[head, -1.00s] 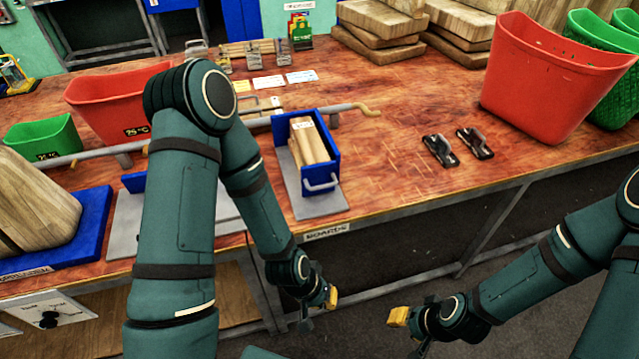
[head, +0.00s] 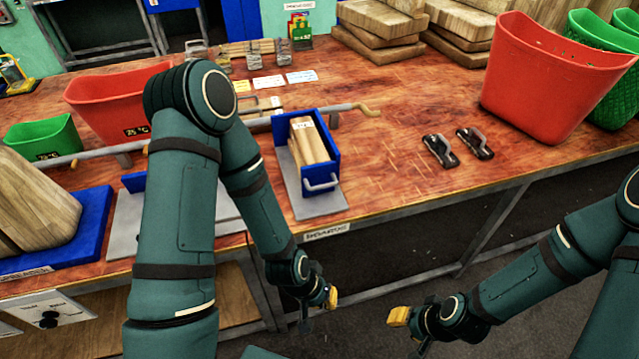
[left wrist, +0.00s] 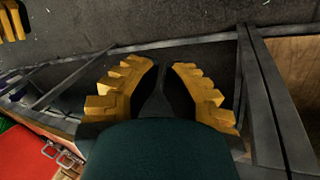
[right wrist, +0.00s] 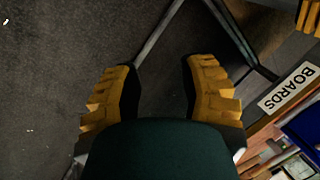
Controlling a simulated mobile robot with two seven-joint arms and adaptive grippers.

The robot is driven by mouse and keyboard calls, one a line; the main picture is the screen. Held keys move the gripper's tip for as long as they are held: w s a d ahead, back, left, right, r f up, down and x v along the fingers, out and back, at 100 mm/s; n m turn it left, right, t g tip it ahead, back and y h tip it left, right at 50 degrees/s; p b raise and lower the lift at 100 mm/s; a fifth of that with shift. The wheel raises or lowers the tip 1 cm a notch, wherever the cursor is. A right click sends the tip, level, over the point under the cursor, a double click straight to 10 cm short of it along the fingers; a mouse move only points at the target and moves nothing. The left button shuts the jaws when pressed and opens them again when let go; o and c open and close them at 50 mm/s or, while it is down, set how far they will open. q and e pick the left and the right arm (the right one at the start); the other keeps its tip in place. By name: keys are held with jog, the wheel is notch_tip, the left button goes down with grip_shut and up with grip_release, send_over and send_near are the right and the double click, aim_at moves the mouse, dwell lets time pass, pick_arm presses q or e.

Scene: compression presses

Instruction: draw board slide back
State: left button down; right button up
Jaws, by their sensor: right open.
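The board slide is a blue open-topped box (head: 333,160) with a grey handle (head: 322,184) on its front. It stands on a grey plate (head: 297,197) near the table's front edge, above a BOARDS label. Light wooden boards (head: 309,143) lie in it. My left gripper (head: 332,298) hangs below the table edge, in front of and apart from the handle. The left wrist view shows its yellow fingers (left wrist: 160,72) parted and empty. My right gripper (head: 392,316) is low, to the right of the left one. Its fingers (right wrist: 160,68) are open and empty in the right wrist view.
Two dark metal clamps (head: 457,146) lie right of the slide. A red bin (head: 550,80) stands at the right; another red bin (head: 115,100) is at the left. A grey bar with a brass hook (head: 368,109) runs behind the slide. The tabletop between slide and clamps is clear.

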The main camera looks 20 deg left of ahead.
pick_arm(q)
jog(key=c, duration=1.2)
grip_release()
jog(key=shift+o, duration=0.9)
jog(key=shift+w+a, duration=0.15)
jog(key=shift+w, duration=0.1)
jog(key=m+t+p, duration=0.5)
jog(key=m+t, duration=0.9)
jog(key=m, duration=0.6)
send_near(322, 188)
jog(key=shift+y, duration=0.4)
jog(key=x, duration=1.1)
jog(key=shift+d+p, duration=0.3)
jog(key=shift+p, duration=0.05)
